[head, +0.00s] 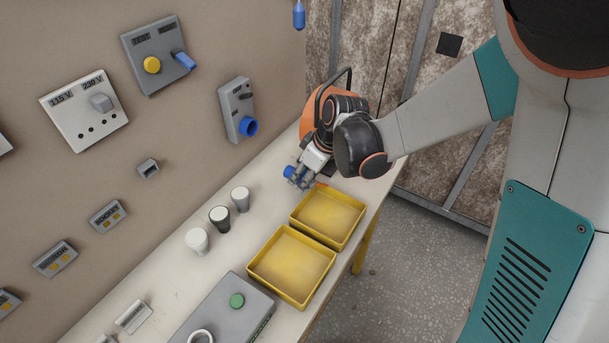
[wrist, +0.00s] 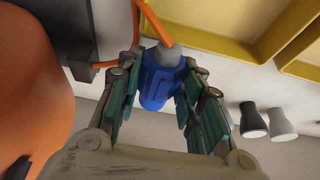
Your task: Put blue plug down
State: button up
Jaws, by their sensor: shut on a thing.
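My gripper (head: 300,177) is shut on a blue plug (wrist: 158,84), above the white table behind the far yellow tray. In the wrist view the plug sits between the two fingers (wrist: 162,100), with a grey end and an orange cable (wrist: 152,22) running from it. In the head view only a little of the blue plug (head: 289,172) shows beside the fingers. I cannot tell whether the plug touches the table.
Two yellow trays (head: 250,268) (head: 298,221) stand empty along the table (head: 160,285). Several cups (head: 219,218) stand left of them. An orange-and-black device (head: 307,118) is behind my gripper.

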jog(key=shift+f, duration=0.3)
jog(key=o, duration=1.2)
jog(key=shift+r+p, duration=0.35)
jog(key=shift+r, duration=0.25)
jog(key=p+v, duration=0.3)
jog(key=v, duration=0.8)
jog(key=shift+s+d+r+p, duration=0.2)
jog(key=shift+s+r+p, duration=0.05)
jog(key=shift+p, duration=0.1)
